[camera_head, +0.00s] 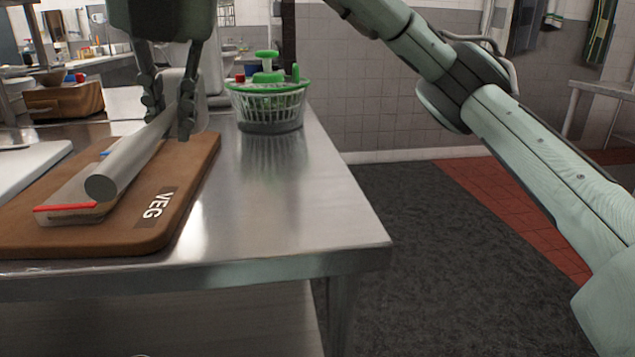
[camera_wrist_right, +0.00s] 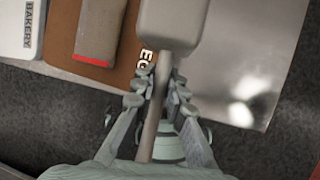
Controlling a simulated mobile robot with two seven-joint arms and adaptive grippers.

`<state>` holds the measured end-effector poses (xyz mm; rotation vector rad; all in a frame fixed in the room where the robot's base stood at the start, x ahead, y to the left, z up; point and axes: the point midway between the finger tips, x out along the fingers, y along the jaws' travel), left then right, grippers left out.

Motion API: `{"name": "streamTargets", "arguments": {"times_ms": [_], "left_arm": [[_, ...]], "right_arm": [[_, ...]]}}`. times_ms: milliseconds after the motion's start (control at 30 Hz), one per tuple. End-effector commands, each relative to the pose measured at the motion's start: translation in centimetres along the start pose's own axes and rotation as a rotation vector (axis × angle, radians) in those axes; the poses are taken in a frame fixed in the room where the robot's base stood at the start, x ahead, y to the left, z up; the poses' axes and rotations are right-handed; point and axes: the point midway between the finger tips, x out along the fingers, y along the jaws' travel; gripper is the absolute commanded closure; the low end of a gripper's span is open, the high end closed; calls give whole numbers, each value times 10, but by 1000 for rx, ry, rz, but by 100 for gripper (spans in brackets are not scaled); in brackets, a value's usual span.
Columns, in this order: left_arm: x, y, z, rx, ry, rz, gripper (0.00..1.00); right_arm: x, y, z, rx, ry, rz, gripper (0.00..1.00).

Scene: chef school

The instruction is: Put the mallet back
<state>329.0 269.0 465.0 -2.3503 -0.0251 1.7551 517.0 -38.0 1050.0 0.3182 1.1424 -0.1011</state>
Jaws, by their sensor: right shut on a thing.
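My right gripper (camera_head: 168,115) hangs from the top of the head view, over the far part of the brown VEG cutting board (camera_head: 185,190). It is shut on the grey mallet's (camera_head: 125,165) handle. The handle slants toward the camera and down to the left. The mallet's blocky head is partly hidden behind the fingers. I cannot tell the mallet's exact height. My left gripper is not in view.
A package with a red edge (camera_head: 62,213) lies on the board, partly behind the handle. A green-and-white salad spinner (camera_head: 268,95) stands behind the board to the right. A white board (camera_head: 25,168) lies to the left. The steel table (camera_head: 300,190) is bare at right.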

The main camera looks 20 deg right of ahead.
Motion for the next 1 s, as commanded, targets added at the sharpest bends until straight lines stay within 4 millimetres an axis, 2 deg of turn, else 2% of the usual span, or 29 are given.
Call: {"name": "streamTargets", "arguments": {"times_ms": [67,167,400,600,833,1000], "left_arm": [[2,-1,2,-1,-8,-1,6],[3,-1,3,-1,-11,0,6],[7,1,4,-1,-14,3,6],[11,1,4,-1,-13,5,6],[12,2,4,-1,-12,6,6],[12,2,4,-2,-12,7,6]], "right_arm": [[2,-1,1,12,-2,-4,100],[9,-14,3,19,-2,-7,100],[34,-72,9,21,-3,-8,100],[51,-109,14,18,-3,-7,100],[60,-121,13,13,-3,-5,100],[81,-126,4,13,-1,-7,100]]}}
